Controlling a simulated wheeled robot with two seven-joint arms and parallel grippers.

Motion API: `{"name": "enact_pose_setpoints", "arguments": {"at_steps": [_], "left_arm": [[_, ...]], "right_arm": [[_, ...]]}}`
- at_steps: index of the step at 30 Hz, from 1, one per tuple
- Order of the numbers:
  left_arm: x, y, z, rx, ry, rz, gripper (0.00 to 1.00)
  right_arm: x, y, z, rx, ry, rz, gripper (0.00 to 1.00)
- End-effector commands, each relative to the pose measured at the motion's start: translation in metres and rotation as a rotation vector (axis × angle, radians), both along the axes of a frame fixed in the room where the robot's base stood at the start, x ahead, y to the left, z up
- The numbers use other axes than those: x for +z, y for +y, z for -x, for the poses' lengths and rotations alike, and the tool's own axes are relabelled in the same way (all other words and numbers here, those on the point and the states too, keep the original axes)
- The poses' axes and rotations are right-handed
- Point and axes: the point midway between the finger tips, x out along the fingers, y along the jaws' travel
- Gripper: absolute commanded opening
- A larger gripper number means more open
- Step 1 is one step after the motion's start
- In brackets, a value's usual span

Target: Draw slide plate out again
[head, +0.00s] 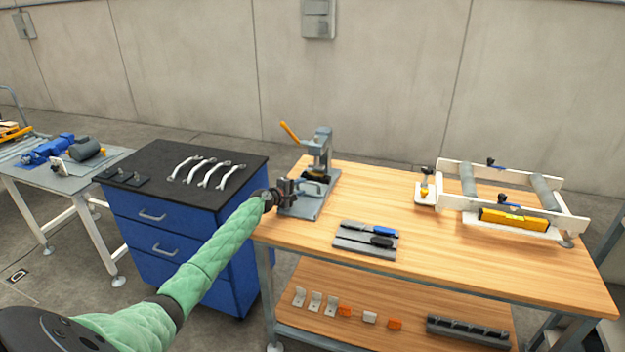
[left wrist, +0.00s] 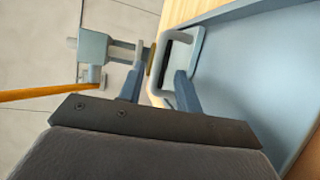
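The press (head: 318,150) with its orange lever stands at the left end of the wooden bench. Its grey slide plate (head: 303,207) lies at its base and shows as a broad blue-grey surface in the left wrist view (left wrist: 262,70). A pale loop handle (left wrist: 160,62) stands on the plate's edge. My left gripper (head: 287,190) is at this handle. In the left wrist view its fingers (left wrist: 158,88) are apart, one on each side of the handle's near bar, with a gap at the left finger. My right gripper is not in view.
A tray (head: 352,245) with blue and black tools lies right of the press. A white roller frame (head: 450,198) stands at the bench's right. A blue drawer cabinet (head: 165,215) with several handles on top stands left. The bench middle is mostly clear.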

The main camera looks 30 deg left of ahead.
Motion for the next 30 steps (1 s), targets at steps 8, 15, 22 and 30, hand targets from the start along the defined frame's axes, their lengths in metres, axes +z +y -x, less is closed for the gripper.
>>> {"name": "enact_pose_setpoints", "arguments": {"at_steps": [8,15,22,30], "left_arm": [[-0.001,-0.003,-0.019,0.001,0.000,0.003,0.34],[-0.007,-0.008,-0.048,0.000,0.000,0.002,0.34],[-0.012,-0.011,-0.068,0.001,0.000,0.002,0.34],[-0.014,-0.013,-0.075,0.000,0.001,0.000,0.34]], "right_arm": [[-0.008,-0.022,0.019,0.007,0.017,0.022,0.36],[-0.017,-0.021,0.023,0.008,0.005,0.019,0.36],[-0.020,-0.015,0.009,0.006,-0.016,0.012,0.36],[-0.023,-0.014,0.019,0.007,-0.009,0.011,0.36]]}}
